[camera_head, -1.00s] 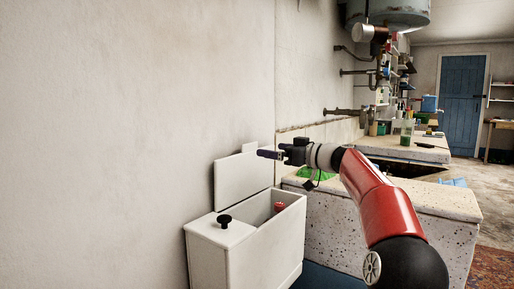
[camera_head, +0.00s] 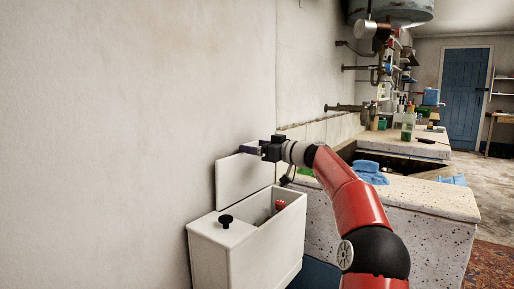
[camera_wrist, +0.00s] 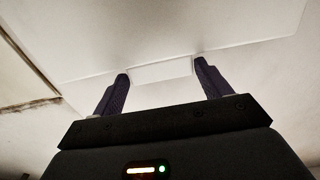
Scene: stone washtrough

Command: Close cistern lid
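The white cistern (camera_head: 250,247) stands against the wall at the lower middle of the head view. Its lid (camera_head: 240,180) is raised and stands upright at the back, near the wall; in the wrist view the pale panel (camera_wrist: 215,30) fills the upper part. A small tab (camera_wrist: 162,71) sticks out at the panel's edge, between my fingers. My gripper (camera_head: 252,148) is at the lid's top edge. In the wrist view its two dark fingers (camera_wrist: 160,82) are spread apart, one on each side of the tab. I cannot tell if they touch the lid.
A black knob (camera_head: 225,220) sits on the cistern's fixed top, and a red-topped part (camera_head: 280,205) shows inside the opening. The speckled stone trough (camera_head: 400,205) stands to the right, with a blue cloth (camera_head: 370,172) on it. Pipes and a tank (camera_head: 390,12) hang above.

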